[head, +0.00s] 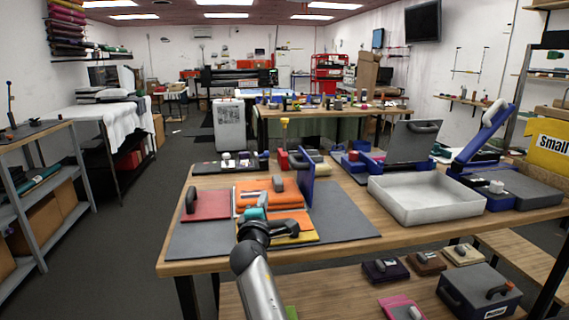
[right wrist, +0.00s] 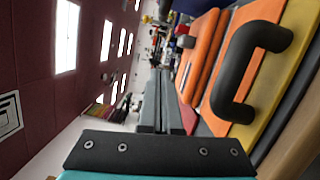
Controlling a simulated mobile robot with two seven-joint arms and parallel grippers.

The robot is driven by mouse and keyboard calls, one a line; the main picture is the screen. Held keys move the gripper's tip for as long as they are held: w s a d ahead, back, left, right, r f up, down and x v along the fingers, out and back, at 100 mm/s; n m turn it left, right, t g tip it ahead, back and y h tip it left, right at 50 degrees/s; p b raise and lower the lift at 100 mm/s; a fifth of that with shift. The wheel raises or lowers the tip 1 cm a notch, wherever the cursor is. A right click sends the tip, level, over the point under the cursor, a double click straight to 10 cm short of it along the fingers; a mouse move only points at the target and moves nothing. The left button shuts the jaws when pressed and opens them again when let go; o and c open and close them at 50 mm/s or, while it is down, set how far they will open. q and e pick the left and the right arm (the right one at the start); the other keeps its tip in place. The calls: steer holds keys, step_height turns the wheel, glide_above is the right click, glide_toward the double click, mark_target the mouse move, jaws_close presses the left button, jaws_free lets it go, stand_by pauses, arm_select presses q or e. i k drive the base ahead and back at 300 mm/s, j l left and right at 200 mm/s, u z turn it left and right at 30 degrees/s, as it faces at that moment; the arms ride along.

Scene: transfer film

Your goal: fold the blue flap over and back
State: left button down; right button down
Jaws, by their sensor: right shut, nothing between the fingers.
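The blue flap (head: 306,180) stands upright on edge at the right side of the orange pads on the grey mat (head: 345,215). A blue surface at the top of the right wrist view (right wrist: 192,6) appears to be the same flap. My right gripper (head: 258,207) is over the near part of the orange pads, left of the flap and apart from it. Its grey fingers (right wrist: 163,108) are shut and empty. A black handle (right wrist: 228,75) on an orange and yellow pad is beside the gripper. My left gripper is not in view.
A red pad (head: 208,204) with a dark handle lies left of the orange pads (head: 275,196). A pale open tray (head: 425,213) and a blue-edged hinged rig (head: 485,140) stand to the right. The mat right of the flap is bare.

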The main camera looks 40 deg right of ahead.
mark_target(305, 168)
steer(key=i+l, duration=0.2)
steer(key=l, duration=0.15)
steer(key=i+l, duration=0.15)
steer(key=l, duration=0.65)
steer(key=j, duration=0.1)
